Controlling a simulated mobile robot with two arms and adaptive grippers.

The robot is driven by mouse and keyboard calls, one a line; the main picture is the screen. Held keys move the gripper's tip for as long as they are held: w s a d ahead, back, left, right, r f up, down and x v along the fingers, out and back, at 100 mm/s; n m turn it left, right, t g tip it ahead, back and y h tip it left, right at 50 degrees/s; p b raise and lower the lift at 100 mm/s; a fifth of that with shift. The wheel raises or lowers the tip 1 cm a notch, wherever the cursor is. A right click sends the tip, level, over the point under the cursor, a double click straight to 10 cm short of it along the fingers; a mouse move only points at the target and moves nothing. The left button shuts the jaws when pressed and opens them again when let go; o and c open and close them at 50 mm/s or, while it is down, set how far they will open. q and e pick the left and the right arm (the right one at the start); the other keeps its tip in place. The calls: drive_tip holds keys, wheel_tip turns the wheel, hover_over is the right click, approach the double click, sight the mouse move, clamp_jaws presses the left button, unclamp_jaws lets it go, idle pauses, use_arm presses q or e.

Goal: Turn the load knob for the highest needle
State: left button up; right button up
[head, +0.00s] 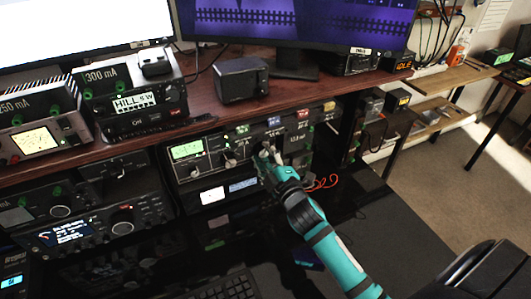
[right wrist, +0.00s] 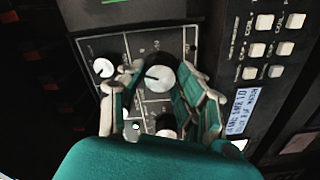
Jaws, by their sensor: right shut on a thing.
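The tuner (head: 208,166) is a dark unit under the desk shelf, with a lit green meter (head: 187,150) at its left; its needle is too small to read. A knob (head: 230,159) shows left of my right gripper (head: 267,153), which is at the tuner's front. In the right wrist view, my right gripper (right wrist: 156,78) is shut on a round pale knob (right wrist: 159,77) with a dark pointer mark aimed left. Its label is unreadable, so I cannot tell whether it is the load knob. A smaller white knob (right wrist: 103,68) is to its left. My left gripper is not in view.
A radio with a blue screen (head: 67,232) stands left of the tuner. A keyboard (head: 225,288) is at the front edge. The black desk (head: 385,225) right of my arm is mostly clear.

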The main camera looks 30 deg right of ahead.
drive_tip(key=shift+f+m, duration=0.1)
drive_tip(key=shift+m, duration=0.5)
drive_tip(key=o, duration=1.1)
drive_tip(key=shift+o, duration=0.2)
drive_tip(key=s, duration=1.2)
drive_tip(key=shift+a, duration=0.35)
